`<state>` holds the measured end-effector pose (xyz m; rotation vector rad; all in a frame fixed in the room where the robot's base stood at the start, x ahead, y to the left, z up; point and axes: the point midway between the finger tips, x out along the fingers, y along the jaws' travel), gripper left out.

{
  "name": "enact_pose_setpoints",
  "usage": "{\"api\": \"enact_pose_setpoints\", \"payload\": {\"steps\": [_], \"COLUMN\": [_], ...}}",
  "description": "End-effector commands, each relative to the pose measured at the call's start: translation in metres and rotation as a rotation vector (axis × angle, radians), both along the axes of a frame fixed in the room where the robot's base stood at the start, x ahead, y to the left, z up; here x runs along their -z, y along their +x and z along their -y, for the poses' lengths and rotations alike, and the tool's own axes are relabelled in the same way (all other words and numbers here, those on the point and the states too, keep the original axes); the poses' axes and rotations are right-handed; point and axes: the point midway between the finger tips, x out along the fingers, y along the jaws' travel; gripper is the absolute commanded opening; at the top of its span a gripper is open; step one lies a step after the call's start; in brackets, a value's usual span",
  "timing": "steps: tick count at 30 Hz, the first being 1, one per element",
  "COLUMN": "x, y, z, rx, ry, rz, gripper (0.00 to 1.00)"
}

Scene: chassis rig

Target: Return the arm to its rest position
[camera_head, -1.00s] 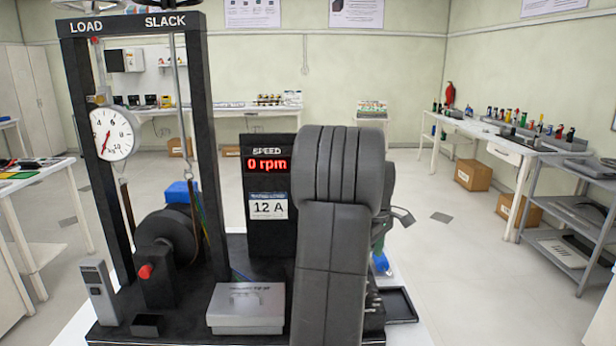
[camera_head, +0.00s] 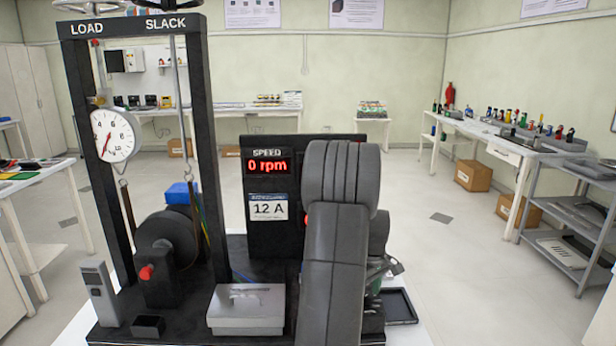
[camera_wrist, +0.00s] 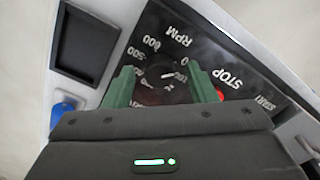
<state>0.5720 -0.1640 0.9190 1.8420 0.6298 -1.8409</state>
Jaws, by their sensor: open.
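My arm (camera_head: 335,240) stands folded in front of the rig, right of centre in the head view. My gripper (camera_wrist: 163,82) shows in the wrist view with its two green fingers apart. Between them in the picture is a black speed knob (camera_wrist: 165,72) on a panel marked RPM. I cannot tell whether the fingers touch the knob or how far above it they are. In the head view the gripper is mostly hidden behind my arm; only a little of it shows at the right.
The speed display (camera_head: 267,166) reads 0 rpm. A red button (camera_wrist: 219,94) marked STOP is close beside one finger. A black tray (camera_head: 399,306) is right of my arm. A grey metal box (camera_head: 246,312) and a frame with a load dial (camera_head: 113,136) stand left.

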Motion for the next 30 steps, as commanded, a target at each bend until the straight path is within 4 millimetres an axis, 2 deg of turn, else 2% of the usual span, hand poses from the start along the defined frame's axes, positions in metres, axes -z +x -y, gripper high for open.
{"api": "enact_pose_setpoints", "payload": {"steps": [30], "x": [-0.0003], "y": [0.0], "z": [0.0], "rx": [0.812], "ry": [0.001], "rz": [0.0], "gripper": [0.52]}}
